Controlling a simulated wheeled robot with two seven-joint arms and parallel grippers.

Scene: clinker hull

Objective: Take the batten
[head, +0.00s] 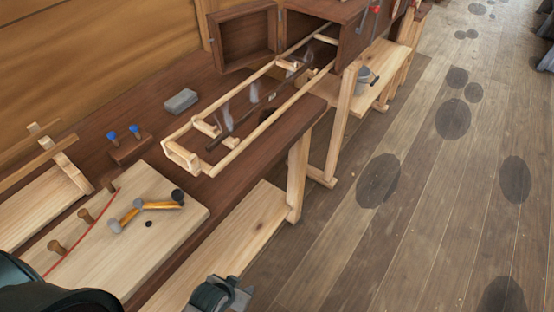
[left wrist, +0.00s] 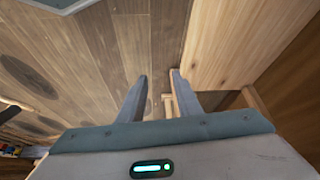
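A thin dark batten (head: 236,130) lies lengthwise inside a pale rail frame (head: 262,128) that reaches out of a dark box with an open door (head: 243,36). Pale wisps like steam rise around it. Its far end is hard to make out. My left gripper (head: 232,294) is low at the bottom edge of the head view, beside the bench and well apart from the batten. In the left wrist view its two fingers (left wrist: 159,76) are apart with nothing between them. The batten is not seen there. My right gripper is not in view.
A pale board (head: 180,226) with pegs, a red curved line and a yellow jointed piece (head: 158,205) lies on the near bench. A grey block (head: 181,101) and a block with blue-topped pegs (head: 130,151) stand behind. A bucket (head: 366,80) is farther right. The floor (head: 430,190) is open.

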